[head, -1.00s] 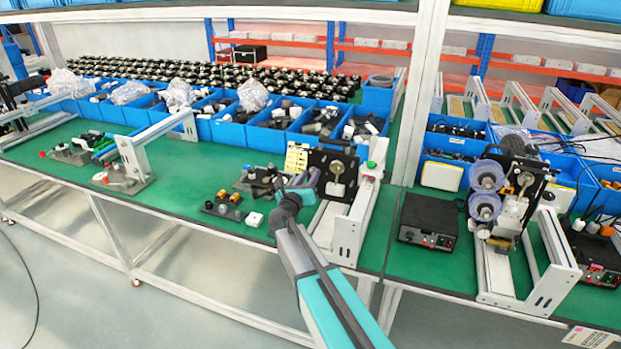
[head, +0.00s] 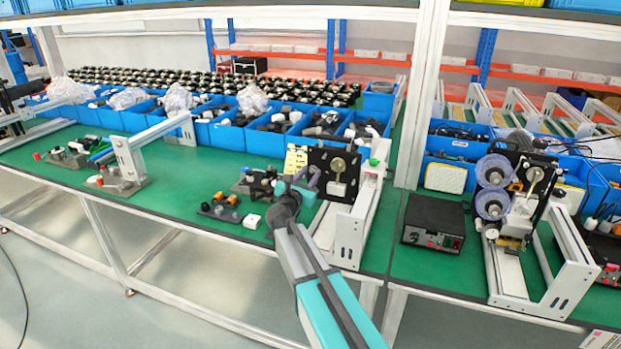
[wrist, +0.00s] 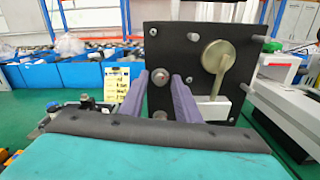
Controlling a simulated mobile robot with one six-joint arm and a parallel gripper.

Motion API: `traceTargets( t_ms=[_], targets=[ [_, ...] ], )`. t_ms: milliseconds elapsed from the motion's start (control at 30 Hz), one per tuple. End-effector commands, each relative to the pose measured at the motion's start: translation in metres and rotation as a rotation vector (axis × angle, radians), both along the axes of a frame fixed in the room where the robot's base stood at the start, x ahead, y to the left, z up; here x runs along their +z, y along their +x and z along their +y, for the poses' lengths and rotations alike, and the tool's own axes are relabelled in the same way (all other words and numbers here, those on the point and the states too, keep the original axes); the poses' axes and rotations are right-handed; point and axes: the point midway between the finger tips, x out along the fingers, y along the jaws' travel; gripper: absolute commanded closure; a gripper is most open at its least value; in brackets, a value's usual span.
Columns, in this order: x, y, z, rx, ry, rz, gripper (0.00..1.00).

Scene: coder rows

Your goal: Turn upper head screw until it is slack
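A black upright plate (wrist: 205,60) with a brass lever (wrist: 218,65) fills the right of the wrist view; the plate also shows in the head view (head: 325,160). A round silver screw head (wrist: 158,77), the upper one, is on the plate's left part. A lower screw head (wrist: 160,115) shows partly below it, between the fingers. My gripper (wrist: 160,76) is open, its two purple-grey fingers on either side of the upper screw with small gaps visible. Whether the fingertips reach past its head is unclear. In the head view my gripper (head: 303,180) is at the plate's left side.
A yellow card (wrist: 116,84) stands left of the plate. A white metal frame (head: 350,230) supports the plate at right. Small dark fixtures (head: 222,207) lie on the green bench to the left. Blue bins (head: 270,138) line the back. Bench farther left is partly clear.

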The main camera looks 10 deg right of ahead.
Motion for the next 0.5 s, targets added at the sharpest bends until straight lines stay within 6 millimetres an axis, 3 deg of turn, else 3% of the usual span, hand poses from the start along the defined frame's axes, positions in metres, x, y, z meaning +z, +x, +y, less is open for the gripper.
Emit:
traceTargets(
  t_ms=[500],
  targets=[
    [-0.0032,0.0,0.0,0.001,0.196,-0.113,0.7]
  ],
)
